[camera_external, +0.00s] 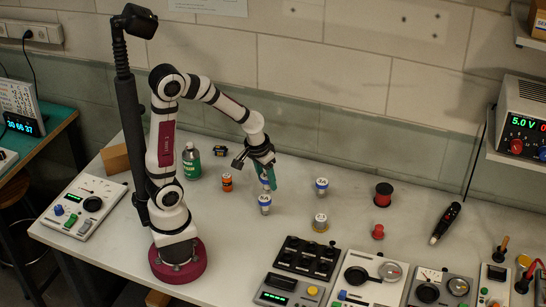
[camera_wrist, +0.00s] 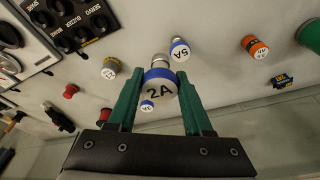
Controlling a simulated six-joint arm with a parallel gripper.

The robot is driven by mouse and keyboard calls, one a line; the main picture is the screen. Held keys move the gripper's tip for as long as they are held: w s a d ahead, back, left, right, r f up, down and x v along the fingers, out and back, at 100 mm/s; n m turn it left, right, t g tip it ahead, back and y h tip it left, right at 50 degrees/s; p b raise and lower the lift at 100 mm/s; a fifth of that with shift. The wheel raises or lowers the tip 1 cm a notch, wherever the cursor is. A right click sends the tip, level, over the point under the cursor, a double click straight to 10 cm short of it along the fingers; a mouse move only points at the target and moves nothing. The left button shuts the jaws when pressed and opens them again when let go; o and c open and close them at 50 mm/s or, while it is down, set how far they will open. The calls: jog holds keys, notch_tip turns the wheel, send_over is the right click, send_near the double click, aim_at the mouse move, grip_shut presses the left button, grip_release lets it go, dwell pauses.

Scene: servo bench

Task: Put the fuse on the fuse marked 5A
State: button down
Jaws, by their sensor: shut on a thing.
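My gripper (camera_external: 266,184) has green fingers and is above the bench, also seen in the wrist view (camera_wrist: 160,90). It is shut on a silver fuse with a blue band, marked 2A (camera_wrist: 159,88), which the fingers largely hide in the external view. The fuse marked 5A (camera_wrist: 180,50), also blue-banded, stands upright on the bench just beyond the held fuse in the wrist view. In the external view it appears to be the fuse (camera_external: 265,204) just below my fingertips. The held fuse looks apart from it, though the height gap is unclear.
Another blue-banded fuse (camera_external: 321,187) and a yellow-banded one (camera_external: 320,222) stand to the right. An orange cylinder (camera_external: 227,183), a green bottle (camera_external: 191,161) and a small black-and-blue item (camera_external: 220,151) are left. A red spool (camera_external: 383,195) and red button (camera_external: 378,232) are farther right.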

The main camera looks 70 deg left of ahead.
jog(key=a+f, duration=0.1)
jog(key=a, duration=0.1)
jog(key=w+a+f, duration=0.1)
jog(key=a+f, duration=0.1)
jog(key=shift+w+a+f, duration=0.1)
jog(key=shift+a, duration=0.2)
jog(key=shift+s+x, duration=0.2)
jog(key=shift+x, duration=0.7)
jog(key=shift+s+x, duration=0.15)
jog(key=shift+x, duration=0.75)
jog(key=shift+d+f, duration=0.1)
jog(key=shift+f, duration=0.05)
jog(key=shift+c, duration=1.6)
grip_release()
jog(key=a+v, duration=0.1)
jog(key=v, duration=1.1)
jog(key=s+d+m+g, duration=0.1)
jog(key=s+d+m, duration=0.1)
jog(key=s, duration=0.3)
jog(key=s+d+r+m, duration=0.1)
jog(key=s+d+m, duration=0.1)
jog(key=s+m, duration=0.2)
jog(key=s+d+m+g+y, duration=0.1)
jog(key=s+d+m, duration=0.1)
jog(key=s, duration=0.5)
jog(key=shift+d+r+m+g, duration=0.15)
jog(key=shift+r+m+g, duration=0.2)
jog(key=shift+m, duration=0.25)
